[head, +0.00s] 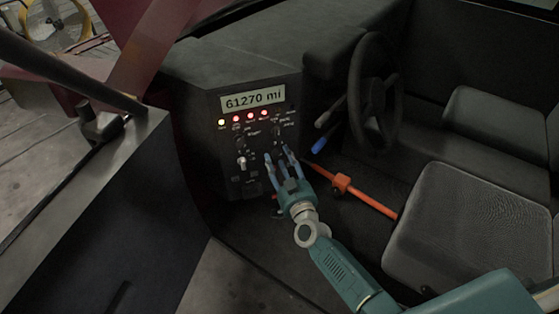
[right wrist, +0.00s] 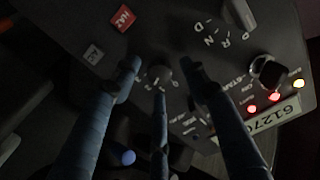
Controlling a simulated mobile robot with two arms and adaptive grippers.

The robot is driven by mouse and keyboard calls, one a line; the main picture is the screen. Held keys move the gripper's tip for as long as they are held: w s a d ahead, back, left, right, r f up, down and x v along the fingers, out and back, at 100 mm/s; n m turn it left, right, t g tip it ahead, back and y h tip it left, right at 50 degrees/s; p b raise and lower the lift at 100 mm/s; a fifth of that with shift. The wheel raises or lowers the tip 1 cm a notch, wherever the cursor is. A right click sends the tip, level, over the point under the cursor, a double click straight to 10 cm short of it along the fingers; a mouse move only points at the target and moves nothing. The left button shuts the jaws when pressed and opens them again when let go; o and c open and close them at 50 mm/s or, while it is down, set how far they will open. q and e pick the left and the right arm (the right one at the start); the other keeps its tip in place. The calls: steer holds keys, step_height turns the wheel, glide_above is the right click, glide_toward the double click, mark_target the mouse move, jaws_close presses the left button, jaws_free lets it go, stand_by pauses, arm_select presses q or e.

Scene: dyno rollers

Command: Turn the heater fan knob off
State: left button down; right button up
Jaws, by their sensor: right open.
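The dark dashboard panel (head: 225,130) has a mileage display, a row of lit lamps and several knobs. In the right wrist view, a small dark round knob (right wrist: 160,75) with pale marks around it sits between my fingertips. Its name is not readable, so I cannot tell for certain that it is the heater fan knob. My right gripper (head: 283,160) is open in front of the panel's lower right part. In the wrist view its fingers (right wrist: 161,78) surround the knob from three sides; contact is not clear. My left gripper is not in view.
A gear selector (right wrist: 243,14), a larger knob (right wrist: 268,71) and a red hazard button (right wrist: 121,18) are nearby on the panel. A steering wheel (head: 357,95), a blue-tipped lever (head: 318,145) and an orange bar (head: 370,200) lie right of my gripper. A seat (head: 460,215) stands further right.

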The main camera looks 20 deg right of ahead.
steer(key=shift+w, duration=0.25)
jaws_close()
